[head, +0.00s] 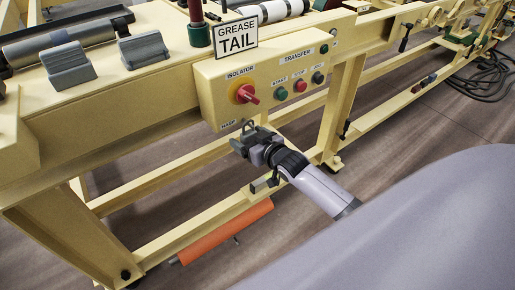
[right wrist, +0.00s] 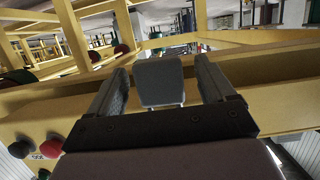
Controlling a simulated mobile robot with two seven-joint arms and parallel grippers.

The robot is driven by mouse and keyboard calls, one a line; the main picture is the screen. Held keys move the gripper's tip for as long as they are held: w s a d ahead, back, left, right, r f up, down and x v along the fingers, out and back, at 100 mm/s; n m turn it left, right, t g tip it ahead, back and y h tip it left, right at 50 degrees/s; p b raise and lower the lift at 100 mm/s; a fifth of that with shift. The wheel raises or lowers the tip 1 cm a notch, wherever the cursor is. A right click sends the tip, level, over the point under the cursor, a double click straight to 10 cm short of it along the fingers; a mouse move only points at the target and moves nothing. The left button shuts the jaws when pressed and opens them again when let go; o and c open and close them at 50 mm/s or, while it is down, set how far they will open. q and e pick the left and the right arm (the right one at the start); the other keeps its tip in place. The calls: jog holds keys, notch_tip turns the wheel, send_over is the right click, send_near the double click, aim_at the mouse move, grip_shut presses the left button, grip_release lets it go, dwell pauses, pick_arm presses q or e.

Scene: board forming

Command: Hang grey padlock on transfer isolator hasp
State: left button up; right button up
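A grey padlock (right wrist: 159,82) shows as a rounded block between the two fingers in the right wrist view, and my right gripper (head: 245,143) appears shut on it. In the head view the gripper is just below the isolator panel (head: 215,88), beside the HASP label (head: 228,125). A small dark loop (head: 250,126) shows by the fingertips; I cannot tell whether it is the shackle or the hasp, or whether they touch. The red isolator handle (head: 248,95) on its yellow disc is above the gripper. My left gripper is not in view.
Green and red push buttons (head: 300,86) and a black one are right of the isolator. A GREASE TAIL sign (head: 236,37) stands above the panel. Yellow frame legs (head: 342,110) and an orange roller (head: 225,232) are around and below my arm.

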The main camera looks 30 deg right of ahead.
jog(key=shift+s+r, duration=0.1)
jog(key=shift+s, duration=0.45)
jog(key=p+v, duration=0.1)
jog(key=v, duration=0.3)
jog(key=shift+s+d+r, duration=0.1)
jog(key=shift+s+r, duration=0.05)
jog(key=shift+s, duration=0.1)
jog(key=g+p, duration=0.2)
jog(key=p, duration=0.4)
send_near(251, 140)
jog(key=s+a+f, duration=0.4)
jog(key=s+a, duration=0.1)
jog(key=s, duration=0.1)
jog(key=s+a+n+g+y+p, duration=0.1)
jog(key=s+a+g+p, duration=0.1)
jog(key=s, duration=1)
jog(key=shift+s+a+p, duration=0.15)
jog(key=shift+a+p, duration=0.55)
jog(key=shift+a, duration=0.5)
jog(key=shift+f, duration=0.1)
jog(key=shift+c, duration=0.4)
dwell(1.2)
